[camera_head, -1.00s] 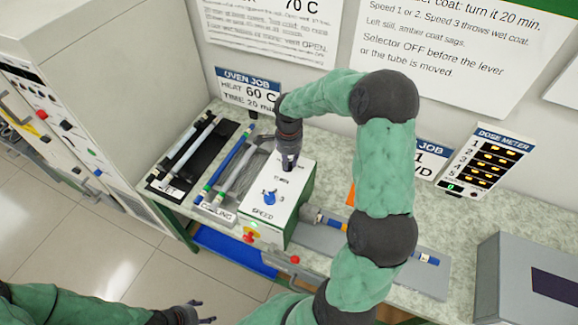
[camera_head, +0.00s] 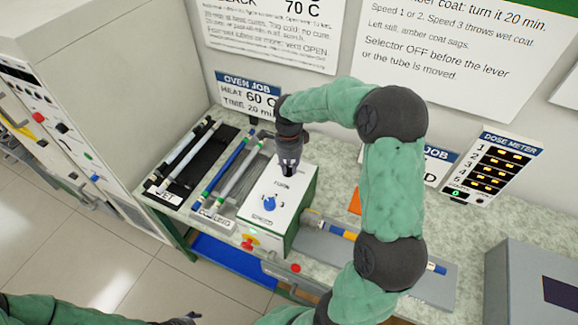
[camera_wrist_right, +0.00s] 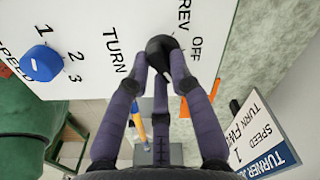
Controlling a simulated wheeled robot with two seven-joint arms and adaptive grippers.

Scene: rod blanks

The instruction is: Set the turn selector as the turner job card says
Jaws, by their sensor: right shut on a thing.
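The white-topped turner box (camera_head: 300,190) stands on the bench. My right gripper (camera_head: 289,172) reaches down onto its TURN end. In the right wrist view, its fingers (camera_wrist_right: 166,72) are shut around the black turn selector (camera_wrist_right: 160,45). REV and OFF labels show beside the selector; its pointer direction cannot be told. A blue speed knob (camera_head: 270,203) sits at the box's other end and also shows in the right wrist view (camera_wrist_right: 42,63). The turner job card (camera_wrist_right: 262,140) reads SPEED 1, TURN FWD. My left gripper (camera_head: 182,319) is cut off at the bottom edge.
Rods lie on a black mat (camera_head: 197,170) and a cooling rack (camera_head: 228,195) left of the box. A rod with coloured bands (camera_head: 340,231) extends right from the box. A dose meter (camera_head: 492,165) and a grey case (camera_head: 520,280) are at right.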

